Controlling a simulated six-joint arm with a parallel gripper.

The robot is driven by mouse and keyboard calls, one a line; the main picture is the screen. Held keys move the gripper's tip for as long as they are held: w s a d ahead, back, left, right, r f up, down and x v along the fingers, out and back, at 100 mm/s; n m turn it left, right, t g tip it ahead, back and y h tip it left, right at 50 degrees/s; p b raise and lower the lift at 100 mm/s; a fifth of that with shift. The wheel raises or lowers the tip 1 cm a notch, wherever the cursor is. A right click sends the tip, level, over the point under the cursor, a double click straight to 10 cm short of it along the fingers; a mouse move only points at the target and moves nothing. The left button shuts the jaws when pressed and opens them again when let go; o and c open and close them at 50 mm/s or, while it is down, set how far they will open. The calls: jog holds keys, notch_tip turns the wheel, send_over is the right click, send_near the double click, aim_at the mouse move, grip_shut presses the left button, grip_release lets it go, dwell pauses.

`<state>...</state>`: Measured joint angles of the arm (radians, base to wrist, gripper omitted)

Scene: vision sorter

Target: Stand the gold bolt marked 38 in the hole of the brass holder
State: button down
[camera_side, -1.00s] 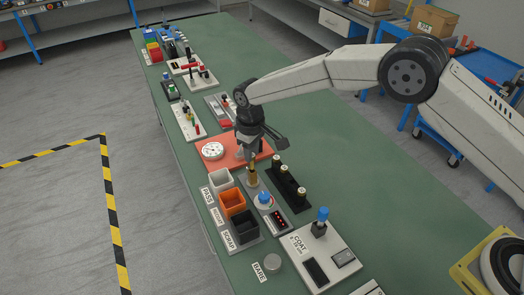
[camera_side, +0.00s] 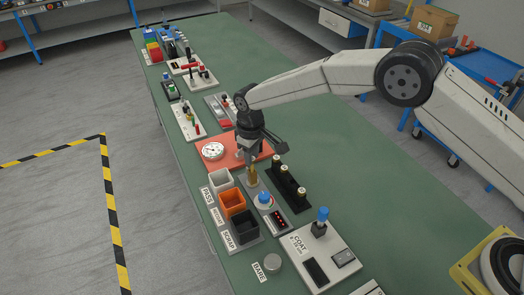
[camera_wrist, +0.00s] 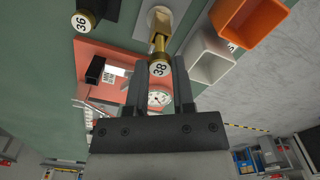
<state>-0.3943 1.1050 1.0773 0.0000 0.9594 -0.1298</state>
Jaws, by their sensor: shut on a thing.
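The gold bolt marked 38 (camera_wrist: 158,68) is between the fingers of my gripper (camera_wrist: 157,78) in the wrist view, its numbered head facing the camera. My gripper (camera_side: 249,158) is shut on it. In the side view the bolt (camera_side: 253,174) stands roughly upright under my gripper. The brass holder (camera_wrist: 160,17) is at the far end of the bolt's shank, on a pale plate. The shank's end lines up with the holder; I cannot tell how deep it sits in the hole. In the side view the holder is mostly hidden.
A black rack (camera_side: 286,185) with gold bolts stands close on the right; one is marked 36 (camera_wrist: 83,21). White (camera_side: 221,181), orange (camera_side: 231,202) and black (camera_side: 244,224) bins stand at the near left. A red-orange plate (camera_side: 211,164) with a dial lies behind.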

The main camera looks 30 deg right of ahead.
jog(key=shift+f, duration=1.05)
dwell(0.4)
grip_release()
dwell(0.3)
jog(key=shift+r, duration=0.15)
jog(key=shift+r, duration=3.9)
jog(key=shift+d, duration=0.1)
